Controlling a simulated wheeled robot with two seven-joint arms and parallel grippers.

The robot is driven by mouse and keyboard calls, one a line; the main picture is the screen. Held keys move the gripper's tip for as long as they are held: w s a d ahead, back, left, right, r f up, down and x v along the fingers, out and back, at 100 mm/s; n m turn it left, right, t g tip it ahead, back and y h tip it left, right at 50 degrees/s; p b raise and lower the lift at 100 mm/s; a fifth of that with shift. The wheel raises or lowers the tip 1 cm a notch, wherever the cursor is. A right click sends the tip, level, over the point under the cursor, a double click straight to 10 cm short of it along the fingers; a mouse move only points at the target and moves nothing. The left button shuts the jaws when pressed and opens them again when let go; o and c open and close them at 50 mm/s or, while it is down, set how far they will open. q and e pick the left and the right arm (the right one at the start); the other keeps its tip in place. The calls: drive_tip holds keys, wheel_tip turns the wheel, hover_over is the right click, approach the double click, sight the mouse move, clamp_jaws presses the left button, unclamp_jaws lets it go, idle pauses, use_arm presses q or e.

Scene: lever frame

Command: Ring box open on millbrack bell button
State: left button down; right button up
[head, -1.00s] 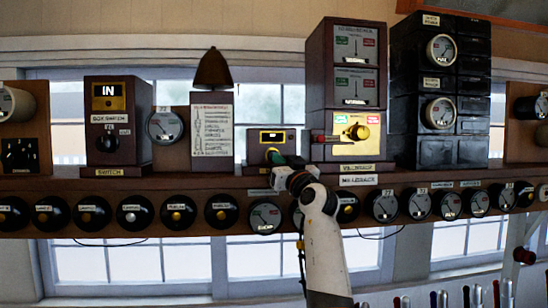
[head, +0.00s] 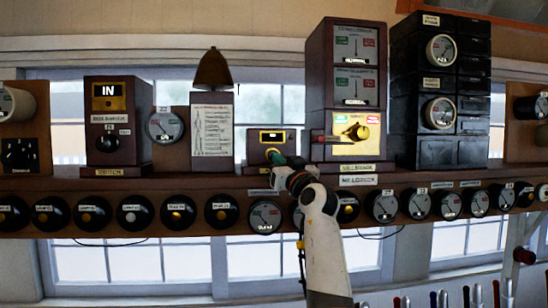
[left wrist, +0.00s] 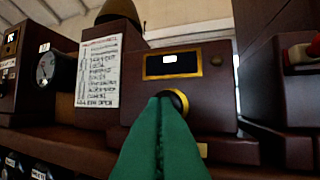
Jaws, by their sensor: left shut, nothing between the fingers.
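A small brown wooden box with a gold-edged indicator window stands on the shelf at mid-frame in the head view; this bell box (head: 292,138) also fills the middle of the left wrist view (left wrist: 212,110). A round brass button (left wrist: 180,100) sits on its front, partly hidden behind my green fingertips. My left gripper (head: 274,158) is shut and empty, its tips at the button; in the left wrist view its green fingers (left wrist: 161,130) point straight at it. I cannot tell whether they touch it. A "Millbrack" label (head: 358,180) is on the shelf edge below. My right gripper is not in view.
A tall brown block instrument (head: 345,95) with a brass knob and red handle stands close on the right. A box showing "IN" (head: 117,125), a dial (head: 165,126) and a white card (head: 212,130) under a dark bell stand left. Round plungers and dials line the shelf front.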

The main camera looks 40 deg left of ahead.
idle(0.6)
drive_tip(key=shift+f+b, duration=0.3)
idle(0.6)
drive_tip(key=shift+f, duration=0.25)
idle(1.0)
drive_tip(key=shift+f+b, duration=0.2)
drive_tip(key=shift+b, duration=0.25)
idle(0.7)
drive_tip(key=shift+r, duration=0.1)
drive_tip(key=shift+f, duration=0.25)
idle(0.9)
